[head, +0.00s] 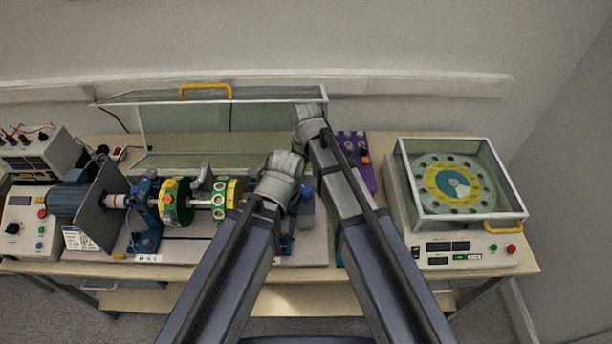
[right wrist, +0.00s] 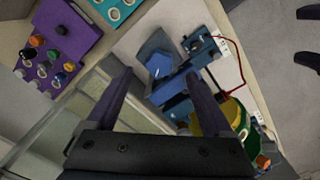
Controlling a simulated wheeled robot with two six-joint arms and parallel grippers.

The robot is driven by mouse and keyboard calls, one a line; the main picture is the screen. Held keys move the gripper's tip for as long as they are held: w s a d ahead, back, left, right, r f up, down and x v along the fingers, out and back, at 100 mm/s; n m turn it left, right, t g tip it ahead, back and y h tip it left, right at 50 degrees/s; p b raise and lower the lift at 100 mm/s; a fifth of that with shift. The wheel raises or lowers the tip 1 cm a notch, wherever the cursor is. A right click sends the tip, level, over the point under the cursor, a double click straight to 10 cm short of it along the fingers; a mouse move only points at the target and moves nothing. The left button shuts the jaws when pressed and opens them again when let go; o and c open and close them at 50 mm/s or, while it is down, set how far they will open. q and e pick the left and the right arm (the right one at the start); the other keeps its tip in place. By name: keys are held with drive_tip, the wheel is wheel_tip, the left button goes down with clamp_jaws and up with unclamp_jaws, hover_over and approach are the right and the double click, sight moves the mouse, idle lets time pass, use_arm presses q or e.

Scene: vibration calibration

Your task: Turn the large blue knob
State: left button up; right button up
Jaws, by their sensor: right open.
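The large blue knob (right wrist: 158,62) shows in the right wrist view on a blue mount above the light base plate. In the head view a blue part (head: 307,203), probably the same knob, shows beside my left wrist, mostly hidden by my arms. My right gripper (right wrist: 160,78) is open and empty, its two dark fingers apart, with the knob beyond and between the tips. In the head view its wrist (head: 308,117) is up near the clear guard, fingers hidden. My left gripper's dark fingertips (right wrist: 307,36) appear apart at the right edge of the wrist view.
A clear guard (head: 230,125) with a yellow handle stands open behind the shaft rig with green-yellow discs (head: 176,201). A purple control box (right wrist: 55,45) is beside the base plate. A clear-covered turntable unit (head: 455,185) stands right, a motor (head: 75,197) left.

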wheel_tip(320, 180, up, 3)
drive_tip(key=shift+f+p, duration=0.15)
drive_tip(key=shift+p, duration=0.65)
use_arm(q)
wheel_tip(320, 180, up, 3)
drive_tip(key=shift+f, duration=0.2)
use_arm(e)
drive_tip(key=s+d+m, duration=0.5)
drive_tip(key=d, duration=0.3)
drive_tip(key=s+d+m, duration=0.4)
drive_tip(key=s+d, duration=0.2)
drive_tip(key=d, duration=0.3)
use_arm(q)
wheel_tip(320, 180, down, 13)
drive_tip(key=b, duration=1.3)
drive_tip(key=shift+f, duration=0.2)
use_arm(e)
drive_tip(key=s+a+f+n+h, duration=0.1)
drive_tip(key=s+a+f+n, duration=0.2)
drive_tip(key=a+f, duration=0.8)
wheel_tip(320, 180, down, 2)
drive_tip(key=shift+s+a+f+n, duration=0.15)
drive_tip(key=shift+s+n, duration=0.25)
drive_tip(key=shift+s, duration=0.7)
